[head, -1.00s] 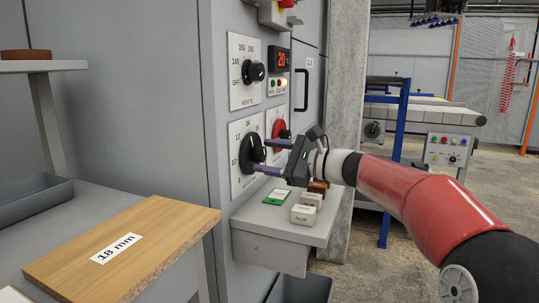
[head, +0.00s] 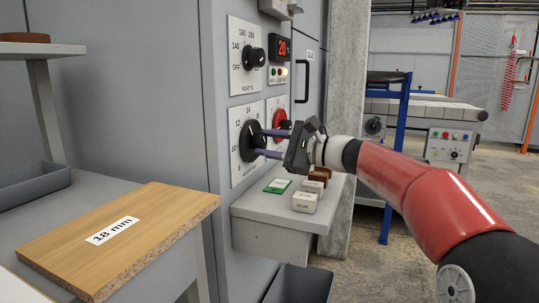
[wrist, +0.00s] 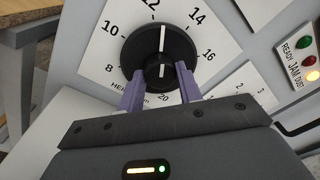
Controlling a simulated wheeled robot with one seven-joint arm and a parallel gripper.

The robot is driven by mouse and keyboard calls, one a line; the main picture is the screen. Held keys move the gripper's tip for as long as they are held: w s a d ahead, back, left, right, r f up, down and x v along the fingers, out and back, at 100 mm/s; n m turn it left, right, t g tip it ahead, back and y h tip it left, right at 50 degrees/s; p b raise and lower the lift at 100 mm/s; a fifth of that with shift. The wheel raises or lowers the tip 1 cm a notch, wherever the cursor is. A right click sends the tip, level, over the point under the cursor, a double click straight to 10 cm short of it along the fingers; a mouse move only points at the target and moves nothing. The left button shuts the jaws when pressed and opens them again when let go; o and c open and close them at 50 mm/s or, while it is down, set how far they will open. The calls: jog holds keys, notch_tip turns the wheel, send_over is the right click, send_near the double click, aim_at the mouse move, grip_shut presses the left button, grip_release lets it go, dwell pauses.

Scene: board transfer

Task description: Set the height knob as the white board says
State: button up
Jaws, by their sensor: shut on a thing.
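The height knob (head: 250,141) is a large black dial on a white scale plate on the grey machine panel. In the wrist view, the height knob (wrist: 160,40) has a white pointer line directed between 12 and 14. Its scale also shows 8, 10, 16 and 20; the 18 mark is hidden. My gripper (head: 268,143) reaches in from the right, its purple fingers shut on the knob's grip. The fingers also show in the wrist view (wrist: 159,85). A white board (head: 18,287) shows only in part at the bottom left; no writing is readable on it.
A wooden board (head: 150,222) labelled "18 mm" lies at the left front. A red knob (head: 279,122) sits beside the height knob, close to my fingers. A heater knob (head: 253,58) is above. A small shelf (head: 270,212) below holds several blocks and a green-and-white card.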

jog(key=shift+f+n+b, duration=0.25)
jog(key=shift+n+b, duration=0.5)
jog(key=shift+n, duration=0.05)
jog(key=shift+r+n, duration=0.2)
jog(key=shift+n, duration=0.1)
jog(key=o, duration=1)
jog(key=v, duration=0.7)
jog(key=shift+d+b, duration=0.35)
jog(key=shift+d, duration=0.05)
jog(key=shift+s, duration=0.15)
